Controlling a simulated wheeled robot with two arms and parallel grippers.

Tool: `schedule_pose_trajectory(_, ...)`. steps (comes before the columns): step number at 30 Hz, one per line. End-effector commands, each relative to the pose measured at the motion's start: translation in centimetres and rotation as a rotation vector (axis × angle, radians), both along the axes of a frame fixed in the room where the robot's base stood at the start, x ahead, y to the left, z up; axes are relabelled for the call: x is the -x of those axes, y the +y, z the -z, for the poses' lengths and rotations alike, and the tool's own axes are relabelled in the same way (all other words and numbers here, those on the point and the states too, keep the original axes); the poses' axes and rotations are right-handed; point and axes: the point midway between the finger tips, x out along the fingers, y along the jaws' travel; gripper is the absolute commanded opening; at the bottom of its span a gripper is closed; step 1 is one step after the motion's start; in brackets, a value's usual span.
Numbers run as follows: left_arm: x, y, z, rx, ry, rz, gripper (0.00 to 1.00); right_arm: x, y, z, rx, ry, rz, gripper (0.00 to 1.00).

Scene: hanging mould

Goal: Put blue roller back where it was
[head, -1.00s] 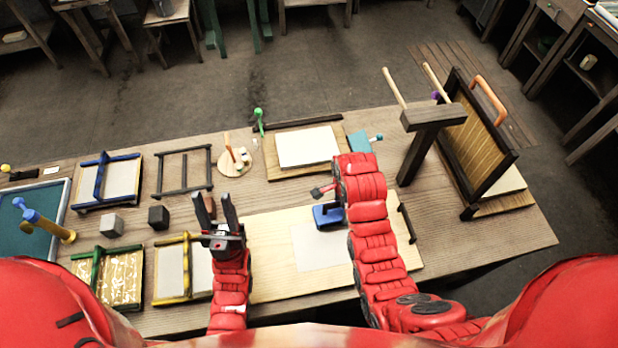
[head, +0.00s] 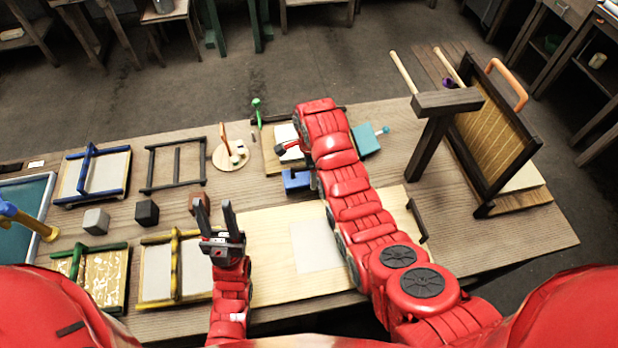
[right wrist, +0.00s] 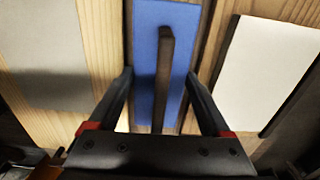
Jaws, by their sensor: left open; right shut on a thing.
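My right gripper (right wrist: 160,85) is shut on the dark handle of the blue roller (right wrist: 150,35), which shows from above as a flat blue rectangle between the fingers. In the head view the blue roller (head: 295,181) is partly hidden by my right arm, near the far edge of the pale wooden board (head: 265,235). I cannot tell whether it touches the surface below. My left gripper (head: 220,217) is open and empty, upright near the board's left end.
A white panel on a wooden base (head: 271,150) lies just beyond. A teal block (head: 366,140) stands right of it, and a dark post (head: 430,150) and hinged frame (head: 495,130) further right. Frames and small blocks (head: 147,212) fill the left. A grey sheet (head: 315,246) lies on the board.

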Motion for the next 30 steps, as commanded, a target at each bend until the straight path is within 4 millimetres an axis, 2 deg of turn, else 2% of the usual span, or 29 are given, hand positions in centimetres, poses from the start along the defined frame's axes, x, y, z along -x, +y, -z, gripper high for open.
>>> schedule_pose_trajectory(8, 0.0, 0.0, -0.8, 0.000, 0.001, 0.000, 0.44, -0.6, 0.5, 0.0, 0.000, 0.000, -0.001, 0.33)
schedule_pose_trajectory(12, 0.0, 0.0, -1.9, 0.000, 0.000, 0.000, 0.44, -0.4, 0.5, 1.7, 0.001, 0.004, -0.001, 0.33)
schedule_pose_trajectory(16, 0.0, 0.0, -2.2, 0.000, 0.000, 0.000, 0.44, -0.5, 0.5, 2.8, 0.000, 0.002, -0.001, 0.33)
schedule_pose_trajectory(30, 0.0, 0.0, -2.1, 0.000, 0.000, 0.000, 0.44, -0.6, 0.5, 3.8, -0.001, -0.004, 0.000, 0.33)
